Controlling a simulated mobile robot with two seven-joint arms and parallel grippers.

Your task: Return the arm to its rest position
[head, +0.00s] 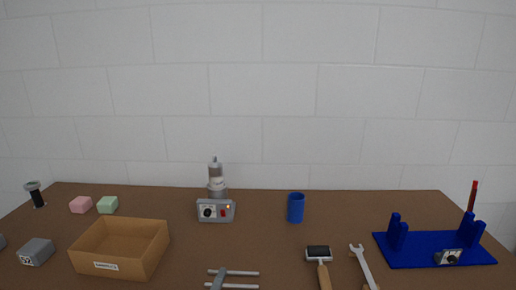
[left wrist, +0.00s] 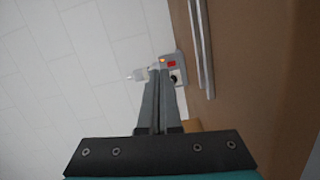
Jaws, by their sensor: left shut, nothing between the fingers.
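My left gripper (head: 222,271) is at the bottom of the head view, over the front of the table (head: 200,255), with nothing held. In the left wrist view the fingers (left wrist: 158,100) lie close together, shut and empty, pointing toward the grey control box. The left arm mostly lies below the head view's edge. My right gripper does not show.
Two parallel grey rods (head: 245,273) lie beside the gripper.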

